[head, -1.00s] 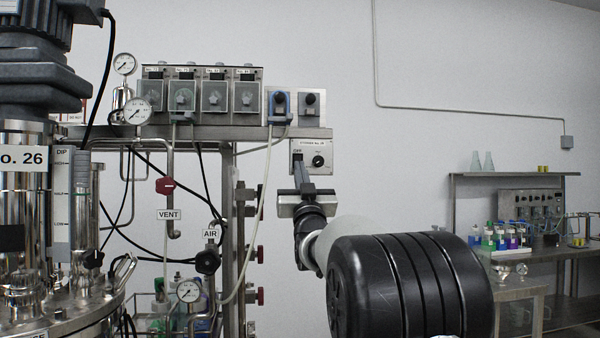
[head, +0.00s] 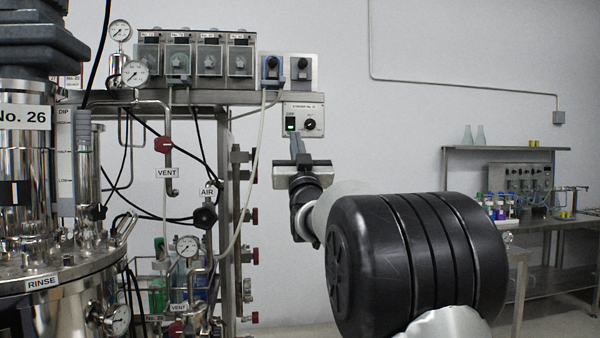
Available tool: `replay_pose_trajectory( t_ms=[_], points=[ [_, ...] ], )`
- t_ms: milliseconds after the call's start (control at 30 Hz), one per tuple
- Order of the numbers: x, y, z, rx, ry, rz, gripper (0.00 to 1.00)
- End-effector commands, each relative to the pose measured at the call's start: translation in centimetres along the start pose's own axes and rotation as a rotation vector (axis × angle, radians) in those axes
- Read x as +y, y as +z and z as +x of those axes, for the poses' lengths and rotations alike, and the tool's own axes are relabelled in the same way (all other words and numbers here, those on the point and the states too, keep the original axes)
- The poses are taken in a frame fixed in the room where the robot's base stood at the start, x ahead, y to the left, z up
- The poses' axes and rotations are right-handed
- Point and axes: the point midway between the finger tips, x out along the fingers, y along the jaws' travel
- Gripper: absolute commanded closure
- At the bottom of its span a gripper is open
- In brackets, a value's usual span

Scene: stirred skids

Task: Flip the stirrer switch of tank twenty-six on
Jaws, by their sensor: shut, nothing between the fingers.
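The stirrer switch box (head: 304,121) is a pale panel hung under the right end of the steel shelf. Its label reads STIRRER, with a number too small to read surely. On its left is a rocker switch (head: 290,124) that shows green; on its right is a black round knob (head: 310,124). My gripper (head: 296,140) is shut and empty, its fingers pointing up just in front of and below the box's lower edge. I cannot tell whether the fingertips touch the box. Tank twenty-six (head: 25,150), shiny steel with a No. 26 plate, stands at the left.
Two small switch units (head: 289,70) sit on the shelf above the box. Left of them is a row of grey covered modules (head: 209,55). Valves, cables and a red VENT handle (head: 163,145) crowd the rack. A bench (head: 515,150) stands at the far right.

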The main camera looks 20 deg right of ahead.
Motion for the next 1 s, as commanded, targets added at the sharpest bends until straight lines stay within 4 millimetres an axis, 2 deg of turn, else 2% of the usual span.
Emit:
replay_pose_trajectory(
  t_ms=[33,200,400,1000],
  points=[
    [0.0,0.4,-1.3,-0.004,0.000,0.000,1.00],
    [0.0,1.2,-4.6,-0.003,0.000,0.000,1.00],
    [0.0,1.7,-6.7,-0.001,0.000,0.000,1.00],
    [-0.1,1.8,-7.2,-0.014,-0.001,0.002,1.00]
  ],
)
